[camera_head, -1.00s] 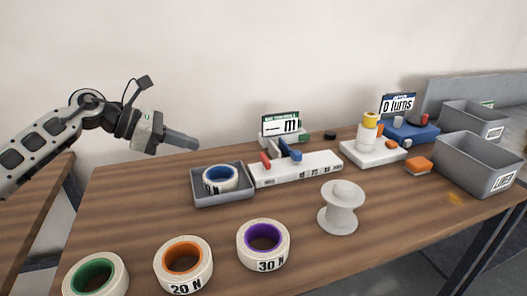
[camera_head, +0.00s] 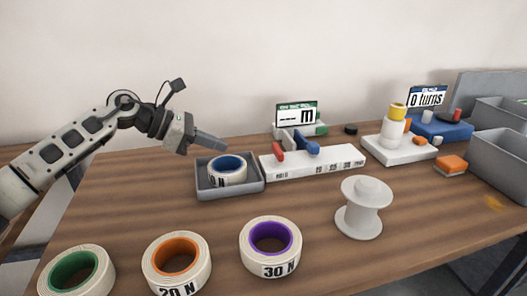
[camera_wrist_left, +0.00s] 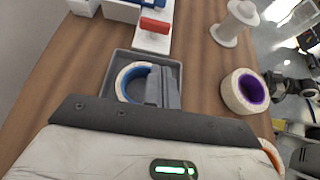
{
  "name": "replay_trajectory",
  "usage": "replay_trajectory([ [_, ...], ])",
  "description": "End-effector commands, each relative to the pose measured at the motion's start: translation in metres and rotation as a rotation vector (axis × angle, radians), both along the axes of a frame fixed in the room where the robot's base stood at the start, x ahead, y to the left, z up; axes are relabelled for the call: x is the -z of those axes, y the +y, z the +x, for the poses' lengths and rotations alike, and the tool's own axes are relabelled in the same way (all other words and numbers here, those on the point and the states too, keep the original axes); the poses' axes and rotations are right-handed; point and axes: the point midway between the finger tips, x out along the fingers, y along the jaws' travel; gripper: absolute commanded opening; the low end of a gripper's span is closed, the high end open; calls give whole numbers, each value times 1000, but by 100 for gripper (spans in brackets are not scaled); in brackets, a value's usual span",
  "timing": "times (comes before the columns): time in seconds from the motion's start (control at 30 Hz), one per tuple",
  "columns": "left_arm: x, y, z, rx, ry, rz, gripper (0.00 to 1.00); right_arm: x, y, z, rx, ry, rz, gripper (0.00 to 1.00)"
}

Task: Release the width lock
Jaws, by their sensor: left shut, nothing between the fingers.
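A white bar with a printed scale (camera_head: 318,164) lies on the table. A red lever (camera_head: 277,151) stands at its left end and a blue piece (camera_head: 312,148) sits further along it. The red lever also shows at the top of the left wrist view (camera_wrist_left: 155,25). I cannot tell from the pictures which part is the width lock. My left gripper (camera_head: 224,148) is shut and empty, in the air above the grey tray, left of the red lever. Its fingers (camera_wrist_left: 162,88) show over the tray in the left wrist view. My right gripper is not in view.
The grey tray (camera_head: 200,184) holds a roll with a blue core (camera_head: 228,165). Rolls with green (camera_head: 75,272), orange (camera_head: 176,261) and purple cores (camera_head: 270,242) stand in front. A white spool (camera_head: 361,208) stands right of them. A display sign (camera_head: 296,115) is behind the bar.

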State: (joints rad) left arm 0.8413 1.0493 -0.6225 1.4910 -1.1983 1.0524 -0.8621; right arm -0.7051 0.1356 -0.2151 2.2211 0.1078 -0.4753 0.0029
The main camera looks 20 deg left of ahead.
Motion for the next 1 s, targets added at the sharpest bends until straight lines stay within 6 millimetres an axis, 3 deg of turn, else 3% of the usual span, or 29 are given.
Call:
replay_trajectory([
  [0.37,38,-59,39,2,1,-3,0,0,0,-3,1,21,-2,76],
  [0.5,37,-77,51,3,-3,-3,0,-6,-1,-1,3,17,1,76],
  [0.7,39,-90,60,0,-1,-1,0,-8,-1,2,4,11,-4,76],
  [1.0,40,-91,61,0,0,0,0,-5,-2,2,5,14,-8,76],
])
